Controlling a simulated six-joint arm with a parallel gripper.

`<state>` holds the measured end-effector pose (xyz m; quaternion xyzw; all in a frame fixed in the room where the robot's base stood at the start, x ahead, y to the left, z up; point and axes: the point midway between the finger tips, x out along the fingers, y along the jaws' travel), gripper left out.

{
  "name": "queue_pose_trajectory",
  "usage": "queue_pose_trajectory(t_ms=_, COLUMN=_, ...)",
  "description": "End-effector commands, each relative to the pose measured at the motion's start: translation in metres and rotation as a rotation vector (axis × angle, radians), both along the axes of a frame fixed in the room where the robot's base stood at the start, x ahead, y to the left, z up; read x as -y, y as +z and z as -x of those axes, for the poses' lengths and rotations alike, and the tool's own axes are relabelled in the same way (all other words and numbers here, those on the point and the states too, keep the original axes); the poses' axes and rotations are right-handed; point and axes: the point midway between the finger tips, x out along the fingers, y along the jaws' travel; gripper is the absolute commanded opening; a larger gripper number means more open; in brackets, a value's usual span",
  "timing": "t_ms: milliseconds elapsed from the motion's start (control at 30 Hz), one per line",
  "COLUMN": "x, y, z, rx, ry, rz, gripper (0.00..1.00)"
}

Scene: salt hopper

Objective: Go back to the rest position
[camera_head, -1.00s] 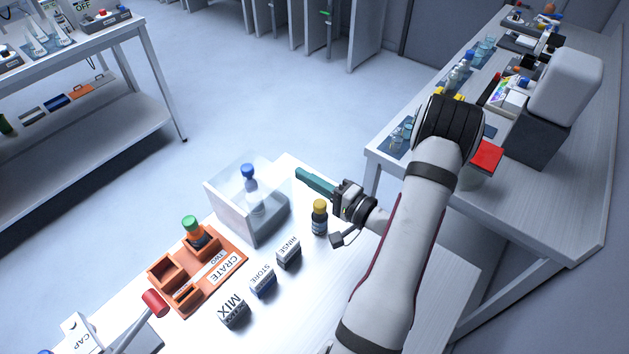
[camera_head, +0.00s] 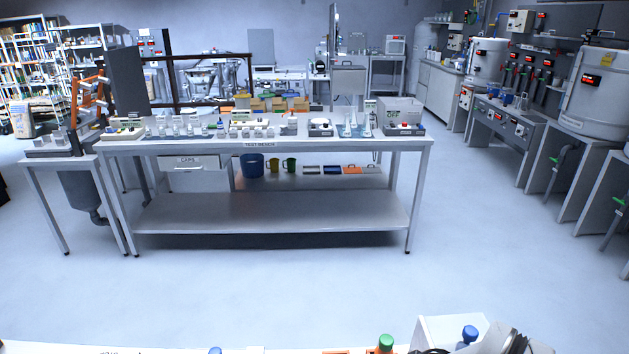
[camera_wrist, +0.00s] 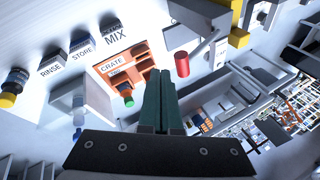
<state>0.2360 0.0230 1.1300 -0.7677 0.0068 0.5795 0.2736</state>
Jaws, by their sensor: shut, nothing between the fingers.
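In the wrist view my gripper (camera_wrist: 162,100) has its two green fingers side by side, closed and empty. Beyond them on the white worktop is the orange crate (camera_wrist: 122,66) with a green-capped bottle (camera_wrist: 128,101) at it. The fingers appear apart from these things. In the head view part of my arm shows at the bottom right edge; the gripper's fingertips cannot be made out there.
In the wrist view, RINSE (camera_wrist: 49,60), STORE (camera_wrist: 81,45) and MIX (camera_wrist: 111,27) blocks stand beside the crate. A yellow-capped bottle (camera_wrist: 14,86) is at the left, a red cylinder (camera_wrist: 182,64) right of the crate. A long test bench (camera_head: 270,147) stands across open floor.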

Motion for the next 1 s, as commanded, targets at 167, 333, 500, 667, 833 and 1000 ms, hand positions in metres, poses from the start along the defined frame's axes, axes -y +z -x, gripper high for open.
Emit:
queue_pose_trajectory(t_ms=167, x=-0.01, y=0.033, z=0.005, rx=0.193, ry=0.0, rz=0.133, gripper=0.0)
queue_pose_trajectory(t_ms=333, x=-0.013, y=0.027, z=0.022, rx=0.163, ry=-0.014, rz=0.157, gripper=0.0)
queue_pose_trajectory(t_ms=500, x=-0.012, y=-0.014, z=0.068, rx=-0.144, ry=-0.022, rz=0.152, gripper=0.0)
queue_pose_trajectory(t_ms=667, x=-0.011, y=-0.031, z=0.102, rx=-0.348, ry=-0.037, rz=0.151, gripper=0.0)
queue_pose_trajectory(t_ms=833, x=-0.011, y=-0.032, z=0.107, rx=-0.376, ry=-0.04, rz=0.151, gripper=0.0)
queue_pose_trajectory(t_ms=1000, x=-0.011, y=-0.032, z=0.107, rx=-0.376, ry=-0.04, rz=0.151, gripper=0.0)
